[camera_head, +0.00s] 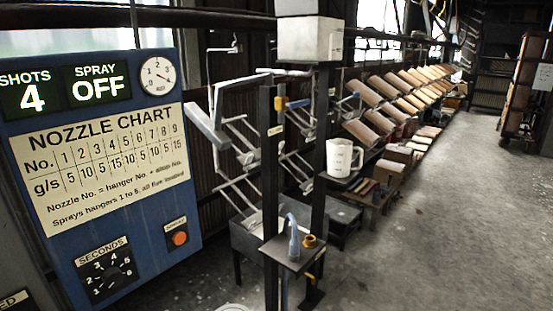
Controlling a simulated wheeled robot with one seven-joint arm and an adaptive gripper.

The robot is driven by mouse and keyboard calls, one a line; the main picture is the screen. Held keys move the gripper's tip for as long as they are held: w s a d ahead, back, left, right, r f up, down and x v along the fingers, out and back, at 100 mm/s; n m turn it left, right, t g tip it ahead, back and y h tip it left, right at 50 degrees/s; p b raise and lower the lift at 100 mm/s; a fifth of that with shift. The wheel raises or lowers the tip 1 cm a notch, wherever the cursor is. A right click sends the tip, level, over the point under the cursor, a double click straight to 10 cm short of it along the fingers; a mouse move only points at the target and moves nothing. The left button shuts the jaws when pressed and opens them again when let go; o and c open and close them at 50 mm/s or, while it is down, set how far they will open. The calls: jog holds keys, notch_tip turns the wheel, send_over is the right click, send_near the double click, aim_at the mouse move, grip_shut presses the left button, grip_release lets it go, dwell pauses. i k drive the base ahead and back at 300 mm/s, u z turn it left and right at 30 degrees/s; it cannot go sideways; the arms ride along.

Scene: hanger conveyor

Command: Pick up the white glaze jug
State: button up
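The white glaze jug (340,158) stands upright right of the picture's middle, with its handle on the right side. Faint markings show on its side. It appears to rest on a small dark ledge or stand beyond the dark upright post (320,180). Its base is clear of the post, just to the right of it. My gripper is not in view, and nothing is seen touching the jug.
A blue control panel (150,240) fills the left, reading SHOTS 4 and SPRAY OFF. Dark posts and a small shelf (297,262) with a grey-blue nozzle-like piece (293,238) stand before the jug. Metal hangers (235,125) hang behind. Open floor (440,220) lies right.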

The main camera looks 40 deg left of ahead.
aim_at(340, 151)
jog(key=u, duration=1.15)
jog(key=i, duration=0.15)
